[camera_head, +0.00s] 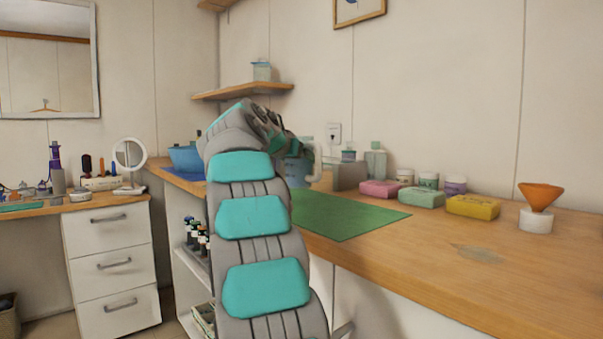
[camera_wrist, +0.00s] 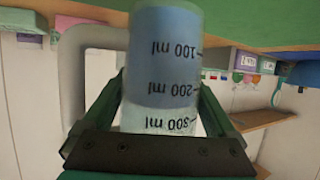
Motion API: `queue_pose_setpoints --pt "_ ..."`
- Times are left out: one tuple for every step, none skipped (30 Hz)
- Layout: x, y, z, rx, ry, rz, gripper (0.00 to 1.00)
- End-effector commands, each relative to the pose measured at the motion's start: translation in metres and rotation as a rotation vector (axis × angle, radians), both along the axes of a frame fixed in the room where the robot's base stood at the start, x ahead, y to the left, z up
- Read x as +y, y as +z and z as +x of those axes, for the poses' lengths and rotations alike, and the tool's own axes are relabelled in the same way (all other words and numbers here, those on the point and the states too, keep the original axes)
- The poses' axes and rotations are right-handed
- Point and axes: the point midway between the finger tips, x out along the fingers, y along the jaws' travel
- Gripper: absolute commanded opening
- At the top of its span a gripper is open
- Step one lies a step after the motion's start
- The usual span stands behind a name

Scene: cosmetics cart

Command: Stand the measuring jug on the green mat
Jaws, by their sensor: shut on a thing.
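The measuring jug (camera_wrist: 165,60) is clear with blue liquid and printed ml marks. It fills the middle of the wrist view, where the picture is upside down. My gripper (camera_wrist: 160,115) is shut on the jug's body, with one finger on each side. In the head view the jug (camera_head: 296,172) shows partly behind my gripper (camera_head: 287,145), with its handle to the right. It looks upright, at the far left end of the green mat (camera_head: 350,216). The mat also shows in the wrist view (camera_wrist: 225,22). I cannot tell whether the jug's base touches it.
Pink (camera_head: 380,189), green (camera_head: 421,198) and yellow (camera_head: 473,207) soap boxes line the counter right of the mat. A grey box (camera_head: 349,176) and a bottle (camera_head: 376,160) stand behind it. A blue bowl (camera_head: 186,159) is at left. The mat's visible front part is bare.

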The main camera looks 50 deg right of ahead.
Motion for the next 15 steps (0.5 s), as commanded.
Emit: queue_pose_setpoints --pt "0.0 0.0 0.0 0.0 0.0 -0.001 0.06" --pt "0.0 -0.002 0.0 0.001 -0.001 -0.001 0.06" --pt "0.0 -0.005 0.0 0.002 -0.001 0.0 0.06" --pt "0.0 -0.007 -0.001 0.002 -0.001 0.0 0.06" --pt "0.0 -0.01 -0.001 0.003 -0.001 0.0 0.06" --pt "0.0 -0.013 -0.001 0.003 -0.001 -0.001 0.06" --pt "0.0 -0.016 0.0 0.002 0.0 -0.001 0.06" --pt "0.0 -0.019 0.0 0.003 0.0 0.0 0.06" --pt "0.0 -0.023 0.0 0.004 0.002 0.0 0.06" --pt "0.0 -0.025 0.0 0.003 0.001 0.0 0.06" --pt "0.0 -0.027 0.0 0.003 0.001 -0.001 0.06" --pt "0.0 -0.029 0.0 0.001 0.0 -0.001 0.06" --pt "0.0 -0.03 0.0 0.0 0.0 -0.001 0.06" --pt "0.001 -0.032 0.0 0.0 0.0 -0.001 0.06" --pt "0.001 -0.033 0.0 0.0 0.0 -0.001 0.06"
